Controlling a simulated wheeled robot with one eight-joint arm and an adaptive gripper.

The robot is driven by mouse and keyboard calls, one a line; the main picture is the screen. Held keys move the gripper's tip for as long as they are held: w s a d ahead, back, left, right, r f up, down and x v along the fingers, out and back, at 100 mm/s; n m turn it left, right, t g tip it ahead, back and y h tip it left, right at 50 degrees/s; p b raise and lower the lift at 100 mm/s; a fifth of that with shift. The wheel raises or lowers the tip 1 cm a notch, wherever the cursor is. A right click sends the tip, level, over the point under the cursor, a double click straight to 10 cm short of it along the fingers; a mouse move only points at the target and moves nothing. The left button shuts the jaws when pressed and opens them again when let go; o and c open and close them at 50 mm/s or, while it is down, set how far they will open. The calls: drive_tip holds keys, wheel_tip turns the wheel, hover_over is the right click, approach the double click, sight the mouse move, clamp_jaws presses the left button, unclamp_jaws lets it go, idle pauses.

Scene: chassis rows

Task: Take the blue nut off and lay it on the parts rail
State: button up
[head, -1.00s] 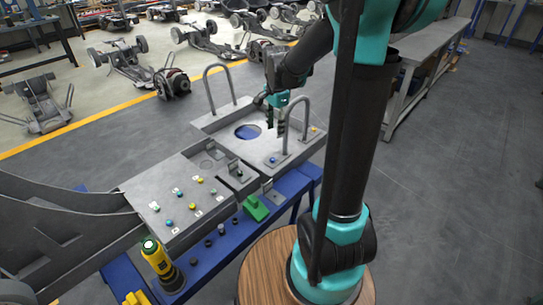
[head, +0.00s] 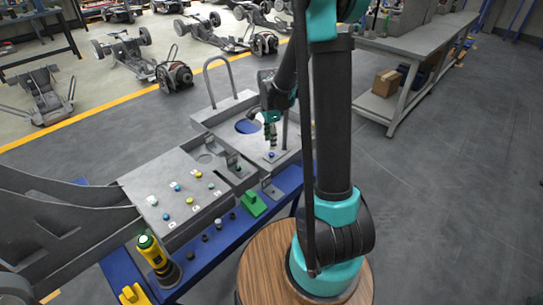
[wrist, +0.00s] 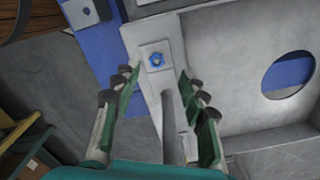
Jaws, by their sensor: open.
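The blue nut (head: 271,155) sits on a small pale pad at the front corner of the grey chassis plate (head: 232,144). In the wrist view the blue nut (wrist: 156,60) shows a yellowish centre and lies ahead of the fingertips, between their lines. My gripper (head: 270,140) is open and empty just above it, fingers pointing down; the open fingers also show in the wrist view (wrist: 157,78). The blue rail (head: 206,262), apparently the parts rail, runs along the front of the chassis.
A grey hoop handle (head: 285,132) stands close to my gripper, partly hidden; its bar (wrist: 168,125) shows between the fingers in the wrist view. A green block (head: 254,204), small dark parts and a yellow-black tool (head: 158,260) are on the rail. Coloured nuts dot the left plate (head: 150,187).

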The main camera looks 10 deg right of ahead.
sight(271, 154)
drive_tip(key=shift+s+d+f, duration=0.1)
drive_tip(key=shift+f, duration=1.35)
drive_tip(key=shift+s+d+f, duration=0.1)
drive_tip(key=shift+f, duration=1.35)
clamp_jaws()
drive_tip(key=shift+r, duration=0.2)
wheel_tip(271, 154, up, 20)
drive_tip(key=shift+f, duration=0.15)
drive_tip(key=shift+f, duration=0.1)
